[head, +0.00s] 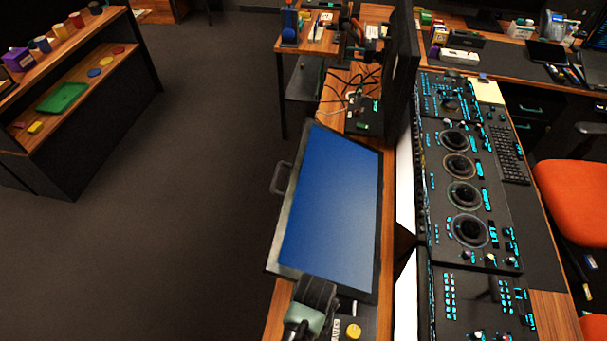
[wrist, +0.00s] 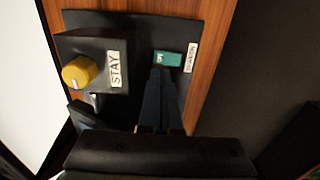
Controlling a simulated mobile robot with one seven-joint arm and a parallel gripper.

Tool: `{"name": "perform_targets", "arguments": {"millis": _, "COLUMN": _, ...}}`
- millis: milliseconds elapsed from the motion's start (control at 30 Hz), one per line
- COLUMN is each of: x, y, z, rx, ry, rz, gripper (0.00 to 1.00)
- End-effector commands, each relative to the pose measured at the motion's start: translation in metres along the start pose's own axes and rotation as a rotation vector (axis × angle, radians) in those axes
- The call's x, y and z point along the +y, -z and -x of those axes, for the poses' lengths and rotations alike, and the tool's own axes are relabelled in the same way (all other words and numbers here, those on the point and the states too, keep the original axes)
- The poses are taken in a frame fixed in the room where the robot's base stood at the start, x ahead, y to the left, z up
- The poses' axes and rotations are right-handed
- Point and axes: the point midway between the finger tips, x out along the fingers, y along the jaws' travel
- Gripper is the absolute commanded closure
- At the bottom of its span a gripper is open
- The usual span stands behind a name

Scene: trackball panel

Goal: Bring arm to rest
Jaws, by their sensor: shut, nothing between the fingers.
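My gripper (wrist: 160,72) is shut and empty in the wrist view. Its dark fingertips are together at the lower edge of a small teal switch (wrist: 168,58) on a black plate; I cannot tell whether they touch it. A white label (wrist: 190,58) is beside the switch. To the left is a black box with a yellow knob (wrist: 79,72) and a label reading STAY (wrist: 115,69). In the head view, part of my arm (head: 304,318) shows at the bottom, left of the yellow knob (head: 353,331); the fingertips are not clear there.
A blue-screened monitor (head: 330,205) stands on the wooden desk just beyond my arm. The trackball panel (head: 425,160) runs along the right, with an orange chair (head: 572,195) beyond it. A shelf (head: 90,110) with small coloured items is at upper left. Open floor lies between.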

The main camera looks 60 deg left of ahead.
Motion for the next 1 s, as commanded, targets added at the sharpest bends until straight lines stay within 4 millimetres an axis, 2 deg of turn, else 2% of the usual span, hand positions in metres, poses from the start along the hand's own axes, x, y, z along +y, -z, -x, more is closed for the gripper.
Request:
{"name": "perform_targets", "arguments": {"millis": 33, "x": 0.0, "y": 0.0, "z": 0.008, "rx": 0.0, "ry": 0.0, "rz": 0.0, "gripper": 1.0}}
{"name": "perform_targets", "arguments": {"millis": 100, "x": 0.0, "y": 0.0, "z": 0.01, "rx": 0.0, "ry": 0.0, "rz": 0.0, "gripper": 1.0}}
{"name": "perform_targets", "arguments": {"millis": 733, "x": 0.001, "y": 0.001, "z": 0.009, "rx": 0.002, "ry": -0.001, "rz": -0.001, "gripper": 1.0}}
{"name": "perform_targets", "arguments": {"millis": 867, "x": 0.018, "y": 0.025, "z": 0.029, "rx": 0.077, "ry": -0.019, "rz": -0.045, "gripper": 1.0}}
{"name": "perform_targets", "arguments": {"millis": 967, "x": 0.049, "y": 0.06, "z": 0.065, "rx": 0.203, "ry": -0.052, "rz": -0.121, "gripper": 1.0}}
{"name": "perform_targets", "arguments": {"millis": 1000, "x": 0.066, "y": 0.076, "z": 0.084, "rx": 0.266, "ry": -0.071, "rz": -0.158, "gripper": 1.0}}
